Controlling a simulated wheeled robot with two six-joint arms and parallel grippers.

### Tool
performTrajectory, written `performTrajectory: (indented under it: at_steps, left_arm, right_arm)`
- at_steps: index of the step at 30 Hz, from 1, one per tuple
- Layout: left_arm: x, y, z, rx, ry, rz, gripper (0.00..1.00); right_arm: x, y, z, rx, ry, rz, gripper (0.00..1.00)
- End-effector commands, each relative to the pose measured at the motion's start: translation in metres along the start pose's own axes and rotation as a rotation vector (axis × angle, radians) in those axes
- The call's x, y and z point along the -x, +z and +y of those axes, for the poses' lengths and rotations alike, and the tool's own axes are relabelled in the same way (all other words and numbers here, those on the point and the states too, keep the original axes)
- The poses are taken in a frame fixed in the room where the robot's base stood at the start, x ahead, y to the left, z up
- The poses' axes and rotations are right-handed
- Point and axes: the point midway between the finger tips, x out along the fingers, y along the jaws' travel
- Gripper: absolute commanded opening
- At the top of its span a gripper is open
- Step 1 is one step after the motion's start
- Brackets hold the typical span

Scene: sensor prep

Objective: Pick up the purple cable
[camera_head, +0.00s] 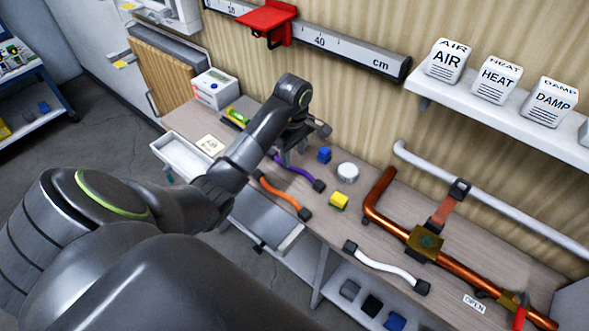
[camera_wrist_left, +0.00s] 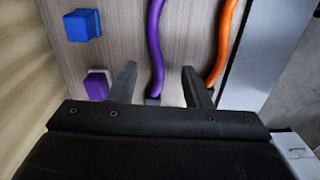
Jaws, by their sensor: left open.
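The purple cable (camera_head: 296,169) lies on the bench with black end caps, one end partly hidden by my left gripper in the head view. In the left wrist view the purple cable (camera_wrist_left: 155,50) runs down between the two open fingers to a dark end cap. My left gripper (camera_head: 291,152) is open and empty. Its fingertips (camera_wrist_left: 158,80) stand on either side of the cable. Whether they touch it I cannot tell. My right gripper is in neither view.
An orange cable (camera_head: 283,196) lies close beside the purple one. A blue block (camera_head: 324,154), yellow block (camera_head: 339,200), round white piece (camera_head: 347,172) and white cable (camera_head: 385,267) lie to the right. A purple block (camera_wrist_left: 96,85) is near one finger. A copper pipe (camera_head: 465,272) lies further right.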

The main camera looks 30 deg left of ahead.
Motion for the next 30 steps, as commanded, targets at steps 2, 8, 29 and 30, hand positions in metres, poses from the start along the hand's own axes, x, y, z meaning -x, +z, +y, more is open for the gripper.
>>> performTrajectory:
  at_steps: [2,8,29,30]
  left_arm:
    - [-0.004,0.000,0.000,0.000,0.000,0.000,0.44]
    - [-0.019,0.000,0.002,0.000,0.000,0.000,0.44]
    - [-0.054,-0.001,0.005,0.000,0.000,0.000,0.27]
    - [-0.054,-0.001,0.005,0.000,0.000,0.000,0.21]
  right_arm:
    - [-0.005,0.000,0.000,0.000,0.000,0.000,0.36]
    - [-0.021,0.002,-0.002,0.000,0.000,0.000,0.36]
    - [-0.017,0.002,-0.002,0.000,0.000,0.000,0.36]
    - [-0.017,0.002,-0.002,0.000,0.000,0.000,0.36]
